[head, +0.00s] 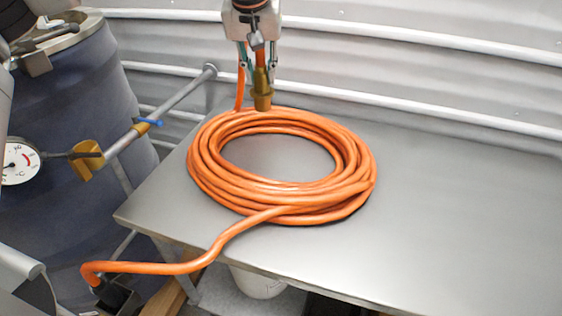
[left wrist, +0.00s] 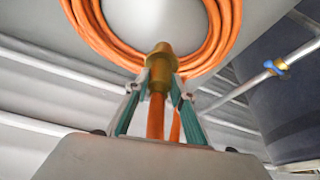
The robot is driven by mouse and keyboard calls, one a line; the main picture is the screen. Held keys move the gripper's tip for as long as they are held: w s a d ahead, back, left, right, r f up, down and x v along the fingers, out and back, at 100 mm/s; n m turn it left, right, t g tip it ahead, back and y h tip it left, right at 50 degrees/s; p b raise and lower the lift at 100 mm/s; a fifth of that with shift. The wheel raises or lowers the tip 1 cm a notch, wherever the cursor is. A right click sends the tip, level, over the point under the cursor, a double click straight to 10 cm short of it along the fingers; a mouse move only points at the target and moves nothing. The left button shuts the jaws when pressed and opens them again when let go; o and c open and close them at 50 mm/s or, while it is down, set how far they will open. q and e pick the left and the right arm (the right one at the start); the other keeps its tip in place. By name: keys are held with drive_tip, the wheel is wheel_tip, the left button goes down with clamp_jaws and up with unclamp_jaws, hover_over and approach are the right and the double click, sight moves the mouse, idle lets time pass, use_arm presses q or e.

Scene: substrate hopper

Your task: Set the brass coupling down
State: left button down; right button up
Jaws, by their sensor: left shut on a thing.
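The brass coupling (head: 262,94) is on the end of an orange hose and points down in the head view. My left gripper (head: 258,66) is shut on it, over the far rim of the coiled orange hose (head: 362,180). The coil lies on a grey metal table (head: 450,210). In the left wrist view the coupling (left wrist: 160,66) sits between the two green-padded fingers (left wrist: 158,95), with orange hose running back from it. I cannot tell whether the coupling touches the coil.
A dark blue barrel (head: 70,110) and a pipe with a blue-handled valve (head: 147,121) stand left of the table. A pressure gauge (head: 20,161) is at far left. One hose end hangs over the table's left front edge. The table's right side is clear.

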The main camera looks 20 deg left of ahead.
use_arm(q)
drive_tip(key=w+d+n, duration=0.1)
drive_tip(key=w+d, duration=0.2)
wheel_tip(320, 180, down, 19)
drive_tip(key=shift+w+n+y, duration=0.3)
drive_tip(key=shift+n+y, duration=0.1)
drive_tip(key=shift+d, duration=0.1)
drive_tip(key=shift+f, duration=0.1)
drive_tip(key=c, duration=1.7)
unclamp_jaws()
drive_tip(key=b+v, duration=0.1)
drive_tip(key=v, duration=1.1)
drive_tip(key=shift+w+r, duration=0.15)
drive_tip(key=shift+r, duration=0.1)
